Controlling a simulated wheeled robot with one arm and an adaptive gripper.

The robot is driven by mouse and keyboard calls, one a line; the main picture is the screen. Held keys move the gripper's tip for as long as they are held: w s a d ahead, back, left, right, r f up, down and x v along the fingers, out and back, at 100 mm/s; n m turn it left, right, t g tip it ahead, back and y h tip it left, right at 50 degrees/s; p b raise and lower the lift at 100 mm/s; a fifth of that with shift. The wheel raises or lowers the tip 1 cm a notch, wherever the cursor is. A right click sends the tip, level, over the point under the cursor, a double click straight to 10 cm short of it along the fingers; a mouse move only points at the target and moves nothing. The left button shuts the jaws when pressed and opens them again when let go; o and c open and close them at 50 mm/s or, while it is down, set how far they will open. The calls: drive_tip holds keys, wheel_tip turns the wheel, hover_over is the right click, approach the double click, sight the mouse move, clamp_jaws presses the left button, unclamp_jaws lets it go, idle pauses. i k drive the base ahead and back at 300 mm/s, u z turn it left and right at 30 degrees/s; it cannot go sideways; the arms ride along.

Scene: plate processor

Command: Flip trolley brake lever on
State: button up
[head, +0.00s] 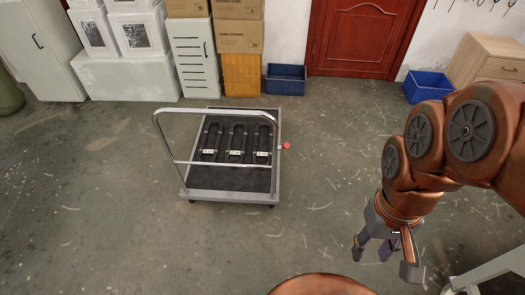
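A flat trolley (225,194) with a grey frame, dark deck and upright silver push handle stands on the floor left of the middle in the head view. Several black holders with white labels lie in a row on its deck. A small red knob (286,145) sticks out at the trolley's right edge; it may be the brake lever, but it is too small to tell its position. My gripper (388,262) hangs pointing down at the lower right, well apart from the trolley.
Blue crates (285,79) and (427,86) stand by the back wall beside a red door (361,38). Boxes and white cabinets (197,58) line the back left. A grey metal frame (492,272) is at the lower right. The floor between my gripper and the trolley is clear.

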sight(287, 145)
drive_tip(key=z, duration=1.4)
drive_tip(key=i, duration=0.9)
drive_tip(key=u, duration=1.2)
